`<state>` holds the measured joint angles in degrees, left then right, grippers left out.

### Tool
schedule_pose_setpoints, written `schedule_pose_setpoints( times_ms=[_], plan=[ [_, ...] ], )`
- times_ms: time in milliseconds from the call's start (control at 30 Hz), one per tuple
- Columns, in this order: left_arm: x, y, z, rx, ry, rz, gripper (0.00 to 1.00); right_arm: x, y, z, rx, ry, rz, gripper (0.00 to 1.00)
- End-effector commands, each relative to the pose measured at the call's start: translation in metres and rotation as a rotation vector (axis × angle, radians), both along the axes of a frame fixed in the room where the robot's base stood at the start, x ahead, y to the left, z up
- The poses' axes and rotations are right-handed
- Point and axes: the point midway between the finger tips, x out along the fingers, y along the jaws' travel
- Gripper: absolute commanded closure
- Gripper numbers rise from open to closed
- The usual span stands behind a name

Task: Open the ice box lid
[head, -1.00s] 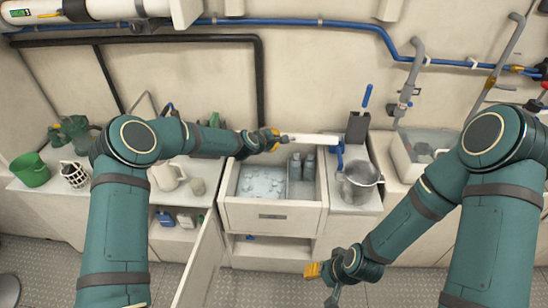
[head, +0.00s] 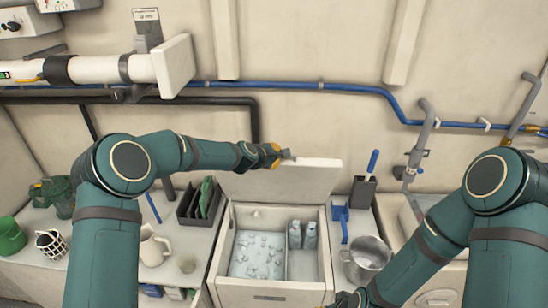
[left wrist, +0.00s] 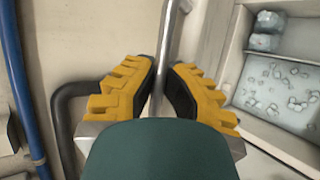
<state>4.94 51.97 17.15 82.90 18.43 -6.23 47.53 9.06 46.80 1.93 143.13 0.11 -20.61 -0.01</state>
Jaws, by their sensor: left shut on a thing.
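The ice box (head: 270,296) stands open in the counter; ice lies in its left part and two bottles stand in its right part. The ice box lid (head: 300,182) is raised at the back of the box, roughly upright, its inner face toward me. My left gripper (head: 284,155) is at the lid's top edge. In the left wrist view its yellow fingers (left wrist: 164,92) are shut on a narrow grey part of the lid (left wrist: 171,40). My right gripper is low at the bottom edge of the head view, mostly cut off; its jaws cannot be made out.
Left of the box are a dark rack (head: 200,202), a cream jug (head: 154,247) and a green bucket (head: 11,236). On the right are a metal pot (head: 366,258), a blue bracket (head: 341,216) and a dark holder (head: 362,191). A blue pipe (head: 300,87) crosses the wall behind.

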Motion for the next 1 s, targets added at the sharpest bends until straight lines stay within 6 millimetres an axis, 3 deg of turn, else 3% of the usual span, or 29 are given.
schedule_pose_setpoints(
  times_ms=[333,433,467,800,1000],
  plan=[
    [0.000,0.000,-0.001,0.001,0.002,0.000,1.00,0.000,0.000,0.000,0.000,0.000,0.000,0.53],
    [0.000,0.000,-0.001,0.001,0.002,0.000,0.61,0.000,0.000,0.000,0.000,0.000,0.000,0.53],
    [0.000,0.000,-0.001,0.001,0.001,0.001,0.59,0.000,0.000,0.000,0.000,0.000,0.000,0.53],
    [-0.001,0.001,0.001,0.000,0.000,0.001,0.59,0.000,0.000,0.000,0.000,-0.001,0.000,0.53],
    [-0.018,0.011,0.013,0.000,-0.001,0.002,0.59,0.000,0.000,0.000,0.000,0.000,0.000,0.53]
  ],
)
